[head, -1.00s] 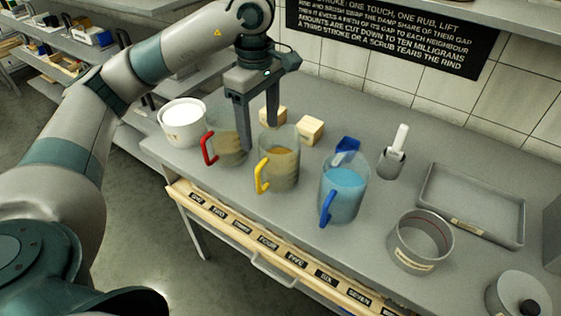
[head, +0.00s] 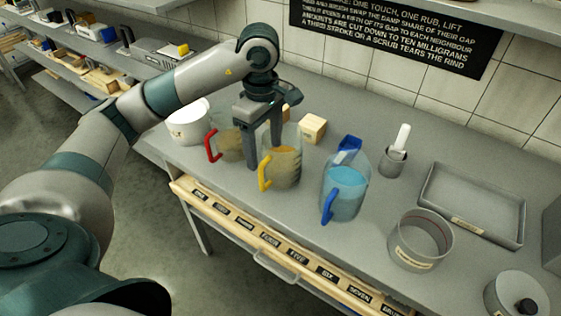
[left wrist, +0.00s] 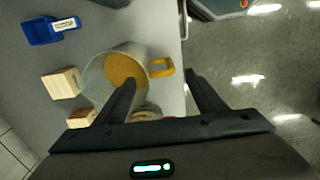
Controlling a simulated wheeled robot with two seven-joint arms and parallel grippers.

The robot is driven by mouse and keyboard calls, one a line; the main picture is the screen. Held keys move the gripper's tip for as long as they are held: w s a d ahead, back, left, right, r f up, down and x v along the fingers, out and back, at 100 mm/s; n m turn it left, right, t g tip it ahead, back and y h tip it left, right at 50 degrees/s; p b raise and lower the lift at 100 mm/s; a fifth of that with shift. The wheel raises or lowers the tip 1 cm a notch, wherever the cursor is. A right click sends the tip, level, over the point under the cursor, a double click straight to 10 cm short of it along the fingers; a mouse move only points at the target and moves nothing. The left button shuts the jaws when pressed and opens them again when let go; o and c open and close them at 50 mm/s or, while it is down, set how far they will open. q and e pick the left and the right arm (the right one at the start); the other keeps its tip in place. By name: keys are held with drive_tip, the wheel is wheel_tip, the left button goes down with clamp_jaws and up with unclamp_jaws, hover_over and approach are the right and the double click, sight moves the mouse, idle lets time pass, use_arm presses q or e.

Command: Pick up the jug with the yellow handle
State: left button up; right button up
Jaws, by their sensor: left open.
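The jug with the yellow handle (head: 286,170) stands upright on the grey counter. It is clear, with amber contents, and its handle (head: 264,172) faces the counter's front edge. My left gripper (head: 264,156) is open and empty, pointing down beside the jug, between it and the red-handled jug (head: 229,140). In the left wrist view the yellow handle (left wrist: 162,67) appears between the fingertips (left wrist: 160,80), and one finger overlaps the jug (left wrist: 100,72). I cannot tell whether a finger touches it. My right gripper is not in view.
A blue-handled jug with blue liquid (head: 345,190) stands to the right. A white tub (head: 186,127) is at the left, and a pale block (head: 313,127) is behind. A grey pot (head: 420,242) and tray (head: 474,205) are further right. Numbered labels run along the front edge (head: 270,244).

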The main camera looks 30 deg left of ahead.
sight(265, 159)
use_arm(q)
wheel_tip(265, 159, down, 4)
drive_tip(key=shift+f+p, duration=0.1)
drive_tip(key=shift+p, duration=0.55)
drive_tip(key=shift+f, duration=0.7)
drive_tip(key=shift+s+f+p, duration=0.1)
drive_tip(key=shift+f+p, duration=0.65)
drive_tip(key=shift+p, duration=0.2)
wheel_tip(265, 159, down, 3)
drive_tip(key=shift+d+r+p, duration=0.1)
drive_tip(key=shift+p, duration=0.6)
drive_tip(key=shift+f, duration=0.45)
